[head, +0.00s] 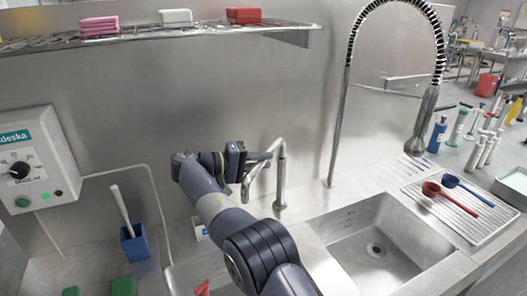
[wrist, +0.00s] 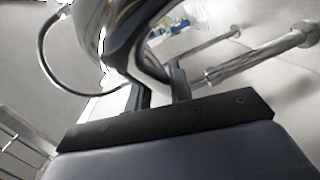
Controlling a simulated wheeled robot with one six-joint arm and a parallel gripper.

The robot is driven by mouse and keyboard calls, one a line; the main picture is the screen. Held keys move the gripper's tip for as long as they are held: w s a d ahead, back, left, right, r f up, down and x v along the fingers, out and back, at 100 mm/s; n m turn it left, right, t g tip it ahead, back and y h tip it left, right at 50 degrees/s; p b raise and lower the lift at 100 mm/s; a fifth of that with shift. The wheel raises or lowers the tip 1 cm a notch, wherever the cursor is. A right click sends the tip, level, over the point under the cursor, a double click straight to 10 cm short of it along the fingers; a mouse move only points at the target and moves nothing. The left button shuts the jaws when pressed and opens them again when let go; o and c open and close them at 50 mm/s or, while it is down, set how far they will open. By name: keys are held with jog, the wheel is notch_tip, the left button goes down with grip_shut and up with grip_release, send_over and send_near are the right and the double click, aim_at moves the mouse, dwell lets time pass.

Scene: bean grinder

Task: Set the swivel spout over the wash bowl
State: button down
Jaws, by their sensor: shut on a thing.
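The swivel spout is a thin chrome pipe on an upright post (head: 281,180), left of the wash bowl (head: 345,256). Its bent arm reaches left of the post, away from the bowl. My gripper (head: 262,157) is at the spout's upper part, shut on it. In the wrist view, the two dark fingers (wrist: 161,88) close around a shiny curved pipe (wrist: 118,40).
A tall spring-hose faucet (head: 341,110) stands behind the bowl. A drainboard (head: 465,220) with red and blue scoops lies right. A blue holder with a brush (head: 135,243) and a control box (head: 35,160) are left. A wire shelf (head: 150,36) hangs above.

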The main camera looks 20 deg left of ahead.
jog(key=shift+a+f+g+p, duration=0.1)
jog(key=shift+g+p, duration=0.2)
dwell(0.4)
jog(key=c, duration=1.3)
grip_release()
jog(key=p+v, duration=0.5)
jog(key=v, duration=0.2)
jog(key=shift+s+a+p, duration=0.1)
jog(key=shift+a+p, duration=0.1)
jog(key=shift+p, duration=0.15)
